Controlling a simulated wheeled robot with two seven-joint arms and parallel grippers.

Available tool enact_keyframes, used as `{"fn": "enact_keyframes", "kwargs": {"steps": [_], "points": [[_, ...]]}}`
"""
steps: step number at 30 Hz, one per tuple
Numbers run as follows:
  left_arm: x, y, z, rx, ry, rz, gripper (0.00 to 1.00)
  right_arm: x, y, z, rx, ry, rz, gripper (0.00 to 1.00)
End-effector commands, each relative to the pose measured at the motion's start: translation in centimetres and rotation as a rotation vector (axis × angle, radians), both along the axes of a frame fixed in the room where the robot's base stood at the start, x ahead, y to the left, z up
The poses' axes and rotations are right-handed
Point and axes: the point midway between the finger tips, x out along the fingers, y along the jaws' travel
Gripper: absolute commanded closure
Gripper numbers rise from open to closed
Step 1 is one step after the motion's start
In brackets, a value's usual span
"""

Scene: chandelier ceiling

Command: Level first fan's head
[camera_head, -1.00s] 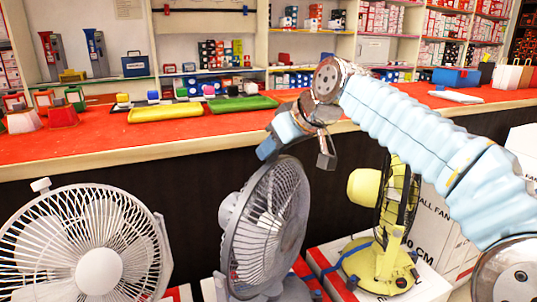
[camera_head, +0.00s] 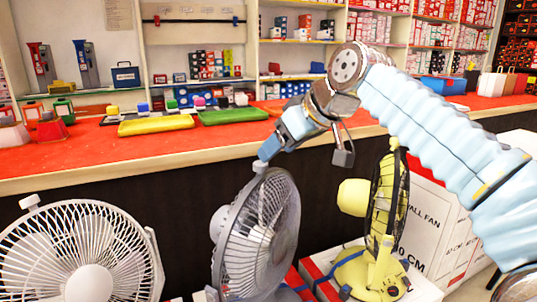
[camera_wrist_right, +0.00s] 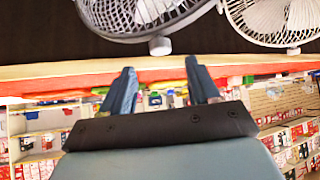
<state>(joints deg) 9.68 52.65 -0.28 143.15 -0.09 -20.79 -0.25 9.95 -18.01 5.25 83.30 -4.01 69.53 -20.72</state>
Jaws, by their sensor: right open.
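Three fans stand in front of the counter. A white fan (camera_head: 88,283) is at the left, facing me. A grey fan (camera_head: 262,235) is in the middle, its face turned right, its head leaning a little. A yellow fan (camera_head: 388,215) with a dark grille is at the right. Which is the first fan is not marked. My right gripper (camera_head: 268,152) is open just above the grey fan's top knob (camera_head: 260,167). In the right wrist view its fingers (camera_wrist_right: 160,65) point at a fan's round knob (camera_wrist_right: 160,46), apart from it. My left gripper is not in view.
The red-topped counter (camera_head: 60,158) runs behind the fans, with yellow and green trays (camera_head: 155,125) and small goods on it. Stocked shelves stand behind. White fan boxes (camera_head: 425,225) stand at the right, near my right arm.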

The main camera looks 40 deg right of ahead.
Motion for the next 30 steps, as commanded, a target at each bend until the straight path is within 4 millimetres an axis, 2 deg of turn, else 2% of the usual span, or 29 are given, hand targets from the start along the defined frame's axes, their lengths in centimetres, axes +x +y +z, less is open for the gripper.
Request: {"fn": "enact_keyframes", "kwargs": {"steps": [1,3,10,15,30], "points": [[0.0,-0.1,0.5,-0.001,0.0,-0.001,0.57,-0.9,-0.2,1.3,-0.001,-0.004,-0.001,0.39],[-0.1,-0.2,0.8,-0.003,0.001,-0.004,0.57,-2.0,-0.3,2.4,0.0,-0.004,-0.002,0.39],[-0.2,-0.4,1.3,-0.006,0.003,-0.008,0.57,-4.7,-0.7,4.9,0.0,-0.001,-0.001,0.39],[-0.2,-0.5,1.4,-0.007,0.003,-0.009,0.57,-5.2,-0.8,5.3,0.001,0.001,-0.001,0.39],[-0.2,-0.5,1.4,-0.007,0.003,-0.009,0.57,-5.2,-0.8,5.3,0.001,0.001,-0.001,0.39]]}}
